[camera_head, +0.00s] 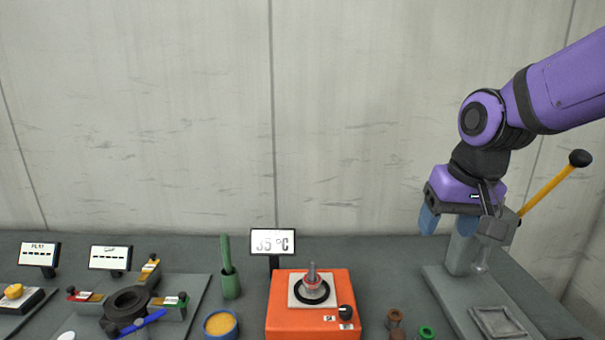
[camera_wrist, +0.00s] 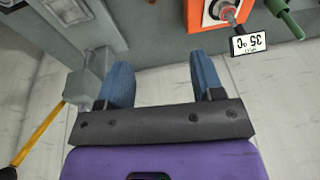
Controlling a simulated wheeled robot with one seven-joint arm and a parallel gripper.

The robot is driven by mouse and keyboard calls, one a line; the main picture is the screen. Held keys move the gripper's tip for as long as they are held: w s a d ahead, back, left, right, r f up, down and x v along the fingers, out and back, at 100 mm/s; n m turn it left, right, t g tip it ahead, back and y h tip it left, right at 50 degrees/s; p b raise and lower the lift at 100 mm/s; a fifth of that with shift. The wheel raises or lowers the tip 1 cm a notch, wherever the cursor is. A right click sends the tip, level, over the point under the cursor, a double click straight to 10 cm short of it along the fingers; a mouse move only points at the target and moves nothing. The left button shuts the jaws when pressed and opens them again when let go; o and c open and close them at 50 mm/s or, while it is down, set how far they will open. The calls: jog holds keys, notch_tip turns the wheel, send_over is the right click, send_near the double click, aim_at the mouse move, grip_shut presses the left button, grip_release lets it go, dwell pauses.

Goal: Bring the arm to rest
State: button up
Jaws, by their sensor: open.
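My purple arm comes in from the upper right in the head view. My gripper (camera_head: 455,228) points down in front of the wall, above the right part of the table. In the wrist view my gripper (camera_wrist: 160,84) shows two blue fingers spread wide apart, with nothing between them. In the head view one blue finger shows clearly; the other is largely hidden. The gripper overlaps the upper part of a grey press (camera_head: 460,252) with a yellow lever (camera_head: 548,189); I cannot tell if they touch.
An orange heater box (camera_head: 312,312) with a 35 °C display (camera_head: 273,242) stands mid-table. Left of it are a green holder (camera_head: 230,285), a blue bowl of yellow material (camera_head: 220,325) and a dark wheel device (camera_head: 130,304). Small brown and green pieces (camera_head: 427,332) lie near the front.

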jog(key=s+d+r+t, duration=0.1)
jog(key=s+d+r, duration=0.1)
jog(key=s, duration=0.5)
jog(key=s+d+r+t+h, duration=0.1)
jog(key=s+d+r, duration=0.2)
jog(key=s+d, duration=0.2)
jog(key=shift+s+t, duration=0.3)
jog(key=shift+s, duration=0.6)
